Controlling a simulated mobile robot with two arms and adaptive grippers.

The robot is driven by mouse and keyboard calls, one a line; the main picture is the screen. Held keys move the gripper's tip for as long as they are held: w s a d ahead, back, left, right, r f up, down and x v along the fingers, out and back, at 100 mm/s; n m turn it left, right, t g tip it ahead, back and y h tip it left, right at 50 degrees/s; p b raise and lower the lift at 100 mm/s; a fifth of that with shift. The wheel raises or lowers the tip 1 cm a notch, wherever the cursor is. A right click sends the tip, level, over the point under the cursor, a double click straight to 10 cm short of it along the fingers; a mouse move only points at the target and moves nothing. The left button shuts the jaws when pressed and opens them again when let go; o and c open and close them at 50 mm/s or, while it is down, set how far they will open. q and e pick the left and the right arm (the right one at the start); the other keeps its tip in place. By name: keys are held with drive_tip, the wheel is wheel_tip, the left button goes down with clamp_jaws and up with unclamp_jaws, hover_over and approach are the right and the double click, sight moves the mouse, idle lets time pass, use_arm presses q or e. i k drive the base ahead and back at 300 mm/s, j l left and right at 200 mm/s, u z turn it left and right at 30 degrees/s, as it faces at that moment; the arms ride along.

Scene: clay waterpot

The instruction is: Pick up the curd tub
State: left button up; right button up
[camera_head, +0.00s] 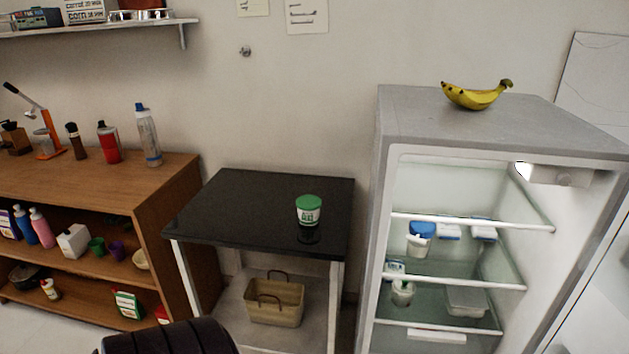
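A white tub with a green lid and green label (308,211) stands upright on the black-topped table (240,205), near its front right. It looks like the curd tub, but its print is too small to read. A white tub with a blue lid (420,240) and a small white tub with green markings (402,294) stand inside the open fridge. Neither of my grippers is in view. A dark rounded part, probably of my own arm, shows at the bottom left.
The fridge (425,122) stands right of the table, with bananas (475,95) on top and clear containers (466,301) inside. A wooden shelf unit (160,185) with bottles is at left. A basket (275,304) sits under the table. The tabletop around the tub is clear.

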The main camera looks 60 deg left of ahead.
sight(308, 206)
drive_tip(key=u, duration=1.85)
